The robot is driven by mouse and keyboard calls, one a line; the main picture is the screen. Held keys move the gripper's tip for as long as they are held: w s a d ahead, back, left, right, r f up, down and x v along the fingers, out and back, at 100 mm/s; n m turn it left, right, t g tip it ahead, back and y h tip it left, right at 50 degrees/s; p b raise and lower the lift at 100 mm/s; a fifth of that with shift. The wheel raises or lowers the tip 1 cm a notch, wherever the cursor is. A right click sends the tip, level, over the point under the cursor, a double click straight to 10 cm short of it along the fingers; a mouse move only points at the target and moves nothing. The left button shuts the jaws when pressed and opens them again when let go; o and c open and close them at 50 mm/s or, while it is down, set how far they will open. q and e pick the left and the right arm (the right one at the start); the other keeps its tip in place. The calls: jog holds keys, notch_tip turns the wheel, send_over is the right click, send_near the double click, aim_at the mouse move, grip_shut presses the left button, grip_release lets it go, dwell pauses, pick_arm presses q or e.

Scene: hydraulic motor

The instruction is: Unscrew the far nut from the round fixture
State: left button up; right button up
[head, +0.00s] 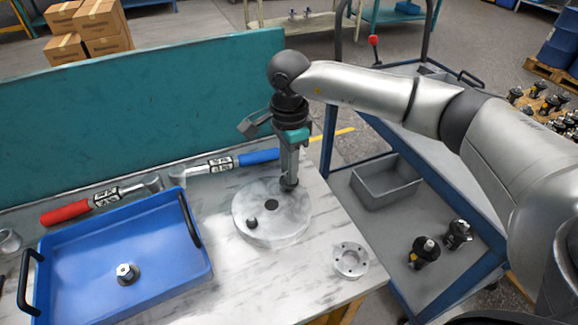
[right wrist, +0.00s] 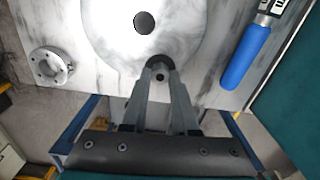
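The round fixture (head: 243,205) is a pale disc on the marble-topped table, with a dark hole at its centre; it also shows in the right wrist view (right wrist: 105,40). The far nut (head: 289,184) is small and dark, at the disc's far right edge. My right gripper (head: 289,176) points straight down there, its fingertips on both sides of the nut. In the right wrist view the fingers (right wrist: 160,75) close around the dark nut (right wrist: 158,62), partly hiding it. Another dark nut (head: 252,223) sits on the disc's near side. My left gripper is out of view.
A blue tray (head: 60,245) holding a metal nut (head: 127,273) stands left of the fixture. Red-handled (head: 65,212) and blue-handled (head: 258,157) torque wrenches lie behind it. A flanged ring (head: 350,260) lies near right. A teal panel (head: 130,110) rises behind; a cart (head: 440,130) stands right.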

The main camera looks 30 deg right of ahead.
grip_shut()
jog(key=shift+f+n+b, duration=0.1)
jog(key=shift+n+b, duration=0.35)
jog(key=shift+n, duration=0.65)
jog(key=shift+o, duration=1.5)
grip_release()
jog(key=shift+d, duration=0.1)
jog(key=shift+o, duration=1)
